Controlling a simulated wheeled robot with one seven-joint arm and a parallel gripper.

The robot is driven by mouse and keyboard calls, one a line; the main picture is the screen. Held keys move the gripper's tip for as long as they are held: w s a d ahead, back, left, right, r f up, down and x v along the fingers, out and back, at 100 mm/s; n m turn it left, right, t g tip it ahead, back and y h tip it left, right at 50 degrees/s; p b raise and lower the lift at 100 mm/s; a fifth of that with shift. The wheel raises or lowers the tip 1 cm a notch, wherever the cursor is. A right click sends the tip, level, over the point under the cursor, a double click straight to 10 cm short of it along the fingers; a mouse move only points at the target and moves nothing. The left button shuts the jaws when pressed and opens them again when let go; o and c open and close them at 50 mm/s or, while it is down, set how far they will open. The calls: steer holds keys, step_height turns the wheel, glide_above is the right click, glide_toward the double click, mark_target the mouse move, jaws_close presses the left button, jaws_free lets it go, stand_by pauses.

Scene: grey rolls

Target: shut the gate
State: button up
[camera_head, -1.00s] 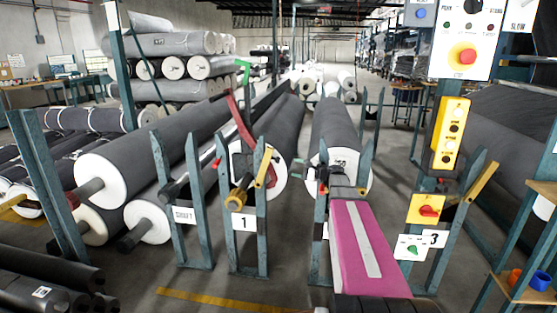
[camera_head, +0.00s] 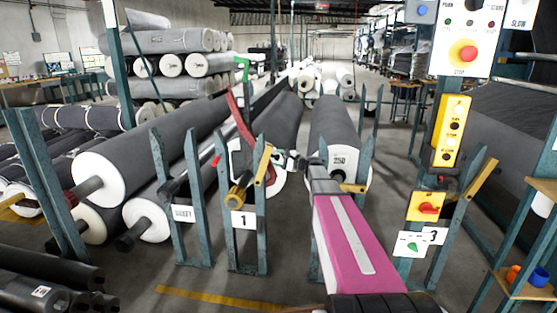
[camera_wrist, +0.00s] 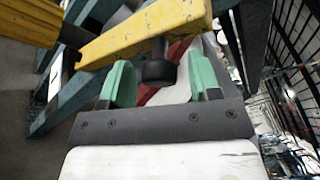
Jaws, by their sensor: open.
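The gate appears to be the yellow bar (camera_head: 264,163) on the blue post of stand 1. In the head view it stands tilted up, not lying across the two posts. In the wrist view the yellow bar (camera_wrist: 150,32) crosses the top of the picture, with a black knob (camera_wrist: 158,66) hanging from it. My gripper (camera_head: 288,161) is just right of the bar in the head view. In the wrist view my gripper (camera_wrist: 160,82) is open, its green fingertips on either side of the knob. I cannot tell whether they touch it.
A yellow and black cylindrical part (camera_head: 238,194) sits at stand 1, above the "1" label (camera_head: 244,220). Grey rolls (camera_head: 150,150) fill the left. A control post with yellow boxes (camera_head: 452,130) stands right.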

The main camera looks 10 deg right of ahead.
mark_target(270, 153)
jaws_close()
steer(key=shift+w+a+r+n+g+h, duration=0.2)
steer(key=shift+a+r+h, duration=0.15)
steer(key=shift+a, duration=0.15)
steer(key=shift+w+a+r+n+g+h, duration=0.1)
steer(key=shift+a+r+g+h, duration=0.15)
steer(key=shift+a, duration=0.25)
steer(key=shift+w+a+r+g+h, duration=0.15)
steer(key=shift+a+r+g+h, duration=0.15)
steer(key=shift+a, duration=0.2)
steer(key=shift+w+a+r+g+h, duration=0.1)
steer(key=shift+a+r+h, duration=0.05)
steer(key=shift+a+h, duration=0.3)
jaws_free()
steer(key=v, duration=1)
steer(key=shift+s+d, duration=0.25)
steer(key=shift+d, duration=0.1)
